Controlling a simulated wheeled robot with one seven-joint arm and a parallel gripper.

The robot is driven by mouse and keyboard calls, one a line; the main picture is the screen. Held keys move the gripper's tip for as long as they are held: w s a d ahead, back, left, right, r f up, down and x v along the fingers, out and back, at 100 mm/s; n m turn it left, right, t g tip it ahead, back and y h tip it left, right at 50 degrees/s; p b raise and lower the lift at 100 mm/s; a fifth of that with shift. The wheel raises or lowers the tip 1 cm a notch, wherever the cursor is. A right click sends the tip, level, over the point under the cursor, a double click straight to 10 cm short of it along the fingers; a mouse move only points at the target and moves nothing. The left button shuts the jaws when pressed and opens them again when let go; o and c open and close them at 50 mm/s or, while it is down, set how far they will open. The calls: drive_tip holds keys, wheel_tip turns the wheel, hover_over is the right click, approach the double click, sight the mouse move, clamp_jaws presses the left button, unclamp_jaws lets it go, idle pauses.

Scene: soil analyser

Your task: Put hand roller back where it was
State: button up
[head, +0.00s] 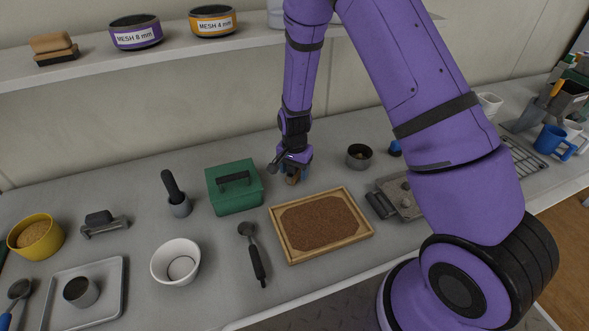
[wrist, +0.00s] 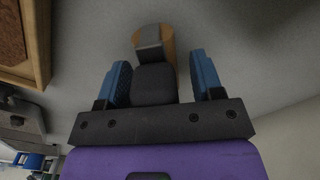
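A tool with a dark handle, a grey block and a tan, wood-coloured end, which looks like the hand roller (wrist: 151,38), is at my gripper. In the head view its brown part (head: 292,179) shows just below the fingers, behind the soil tray. My gripper (wrist: 163,78) points down with its blue fingers apart on either side of the dark part. A gap shows at the right finger; I see no clear grip. In the head view my gripper (head: 294,172) is low over the counter, right of the green box. The tool's underside is hidden.
A wooden tray of soil (head: 282,243) lies in front, the green box (head: 214,206) to the left. A metal tin (head: 359,163) and a blue item (head: 395,148) stand to the right. A scoop (head: 256,262) and white bowl (head: 158,270) are front left. The shelf (head: 85,69) runs above.

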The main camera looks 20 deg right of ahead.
wheel_tip(320, 180, up, 13)
drive_tip(key=s+d+r+n+t, duration=0.1)
drive_tip(key=s+r+n, duration=0.1)
drive_tip(key=s+r, duration=0.35)
drive_tip(key=s+d+r+n+t+y, duration=0.1)
drive_tip(key=s+d+r, duration=0.1)
drive_tip(key=r, duration=0.7)
drive_tip(key=s+d+r+n+t, duration=0.1)
drive_tip(key=s+r+n, duration=0.1)
drive_tip(key=s+r, duration=0.35)
drive_tip(key=s+d+r+n+t, duration=0.1)
drive_tip(key=s+r+n, duration=0.1)
drive_tip(key=s+r, duration=0.3)
drive_tip(key=s+d+r+n+t+h, duration=0.1)
drive_tip(key=s+r, duration=0.4)
drive_tip(key=s, duration=0.6)
drive_tip(key=shift+s+d+n, duration=0.2)
drive_tip(key=shift+d+n, duration=0.25)
drive_tip(key=shift+n, duration=0.05)
